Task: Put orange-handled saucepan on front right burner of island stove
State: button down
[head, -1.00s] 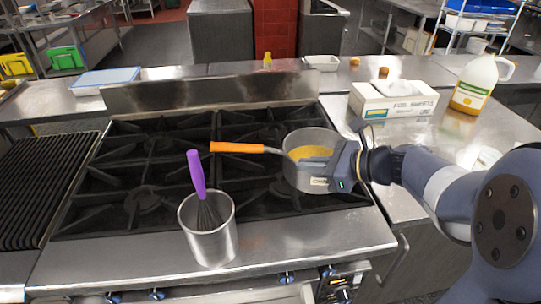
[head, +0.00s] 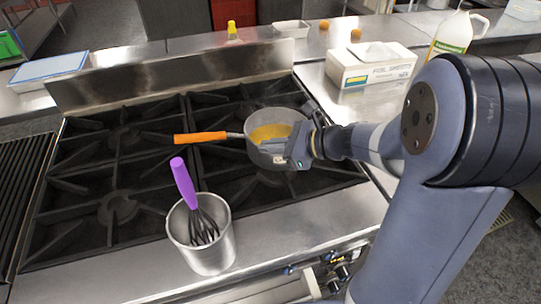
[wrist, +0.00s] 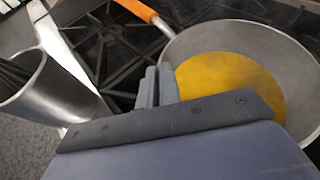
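The orange-handled saucepan (head: 283,117) holds yellow-orange contents and is over the right side of the island stove (head: 170,245), its handle (head: 200,137) pointing left. Its yellow contents also show in the wrist view (wrist: 230,85). My gripper (head: 272,148) reaches in from the right at the pan's near side. In the wrist view my gripper's fingers (wrist: 157,85) are close together at the pan's wall, seemingly pinching it. The front right burner is mostly hidden beneath the pan and gripper. I cannot tell whether the pan touches the grate.
A metal pot (head: 205,250) with a purple-handled whisk (head: 183,182) stands on the stove's front ledge, left of the pan. The left burners (head: 115,208) are clear. A foil box (head: 370,72) and a yellow-labelled jug (head: 452,35) stand on the right counter.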

aim_at(278, 156)
notch_tip(278, 156, down, 3)
jog(key=shift+f, duration=0.15)
jog(key=c, duration=1.6)
grip_release()
jog(key=shift+f, duration=0.1)
jog(key=shift+c, duration=0.2)
jog(key=v, duration=1.2)
jog(key=shift+b, duration=0.35)
